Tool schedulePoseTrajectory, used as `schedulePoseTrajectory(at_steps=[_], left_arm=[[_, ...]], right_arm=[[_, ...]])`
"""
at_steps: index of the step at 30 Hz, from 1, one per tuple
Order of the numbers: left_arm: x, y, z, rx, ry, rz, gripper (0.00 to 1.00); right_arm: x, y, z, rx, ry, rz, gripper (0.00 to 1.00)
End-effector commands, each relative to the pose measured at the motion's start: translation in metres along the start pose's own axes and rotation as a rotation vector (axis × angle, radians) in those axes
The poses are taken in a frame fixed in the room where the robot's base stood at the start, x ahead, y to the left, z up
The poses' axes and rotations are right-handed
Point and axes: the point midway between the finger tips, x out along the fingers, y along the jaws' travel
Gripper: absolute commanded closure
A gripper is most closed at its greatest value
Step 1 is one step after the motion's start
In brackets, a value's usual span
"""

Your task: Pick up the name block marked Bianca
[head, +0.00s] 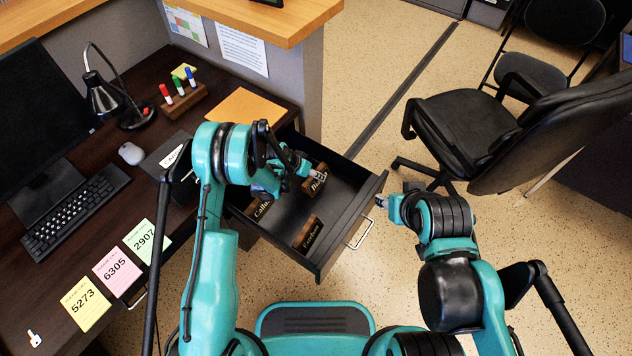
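The brown name block that seems to read Bianca (314,187) is in the open drawer (343,210), near its far side. My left gripper (308,172) is over the drawer at this block, with a fingertip against or just in front of its upper part. I cannot tell whether the fingers are closed on it. A block with a partly hidden name starting "Calh" (261,209) is at the drawer's left. Another block, perhaps Esteban (308,233), is near the front. My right gripper (384,202) is outside the drawer, close to its right corner; its opening is unclear.
The desk left of the drawer holds a keyboard (75,213), mouse (131,153), lamp (103,98), marker holder (184,100), envelope (245,108) and numbered notes (117,268). A black office chair (465,125) stands to the right. The drawer's right part is bare.

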Motion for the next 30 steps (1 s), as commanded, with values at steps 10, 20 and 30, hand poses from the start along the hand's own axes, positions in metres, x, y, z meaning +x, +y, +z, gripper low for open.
schedulePoseTrajectory(at_steps=[10,20,30], left_arm=[[0.0058,0.0002,-0.0007,0.000,0.001,0.000,0.61],[0.0065,-0.0002,-0.0002,0.000,0.001,0.000,1.00],[0.0024,0.0009,-0.0024,0.000,0.001,0.000,1.00]], right_arm=[[0.0016,0.0000,0.0009,0.000,0.000,0.000,0.60],[0.0017,0.0000,0.0009,0.000,0.000,0.000,0.60],[0.0003,0.0000,0.0000,0.000,0.000,0.000,0.60]])
